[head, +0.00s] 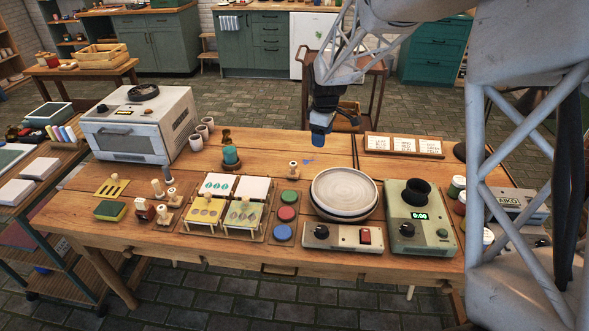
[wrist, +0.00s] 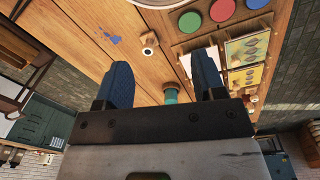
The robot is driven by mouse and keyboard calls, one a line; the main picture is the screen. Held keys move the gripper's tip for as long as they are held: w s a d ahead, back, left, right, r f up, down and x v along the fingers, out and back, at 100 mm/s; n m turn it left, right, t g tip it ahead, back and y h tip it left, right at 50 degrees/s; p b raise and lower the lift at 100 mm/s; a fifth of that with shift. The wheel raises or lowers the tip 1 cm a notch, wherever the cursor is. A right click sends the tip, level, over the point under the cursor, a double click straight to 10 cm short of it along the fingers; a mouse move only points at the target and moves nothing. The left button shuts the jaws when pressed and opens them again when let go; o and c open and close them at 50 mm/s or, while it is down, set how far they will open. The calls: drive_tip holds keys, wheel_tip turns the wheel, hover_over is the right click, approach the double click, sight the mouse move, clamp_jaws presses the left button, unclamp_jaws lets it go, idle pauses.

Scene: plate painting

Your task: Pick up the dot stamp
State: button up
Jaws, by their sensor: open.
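A small wooden stamp with a round top (head: 293,168) stands alone on the table, left of the plate; it also shows in the wrist view (wrist: 148,42), beyond and between my fingertips. More wooden-handled stamps (head: 168,176) stand on the left side of the table. I cannot tell from their faces which is the dot stamp. My gripper (head: 320,139) is above the back of the table, right of the lone stamp and apart from it. In the wrist view my gripper (wrist: 163,72) has its blue fingers spread with nothing held.
A grey plate (head: 344,190) sits on a turntable at the right, beside a green scale (head: 417,222). Red, green and blue paint pots (head: 286,213) and stencil stands (head: 205,212) are at the front. A teal-topped item (head: 231,155) is left of the stamp. A blue smear lies nearby.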

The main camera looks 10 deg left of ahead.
sight(293, 164)
drive_tip(key=w+a+f+n, duration=0.1)
drive_tip(key=w+a+f, duration=0.2)
drive_tip(key=f, duration=0.1)
drive_tip(key=w+a+f+n, duration=0.2)
drive_tip(key=w+a+f, duration=0.1)
drive_tip(key=a+f, duration=0.1)
drive_tip(key=w+a+f+n, duration=0.2)
drive_tip(key=w+a+f, duration=0.2)
drive_tip(key=f, duration=0.2)
drive_tip(key=shift+f+g, duration=0.25)
drive_tip(key=shift+g, duration=0.05)
drive_tip(key=shift+d+f, duration=0.1)
drive_tip(key=shift+s+f, duration=0.1)
drive_tip(key=shift+f, duration=1.1)
drive_tip(key=shift+f, duration=0.1)
drive_tip(key=shift+s+d+f, duration=0.1)
drive_tip(key=shift+d+f, duration=0.1)
drive_tip(key=shift+f, duration=1.05)
drive_tip(key=shift+d+f, duration=0.15)
drive_tip(key=shift+f, duration=1.1)
drive_tip(key=c, duration=1)
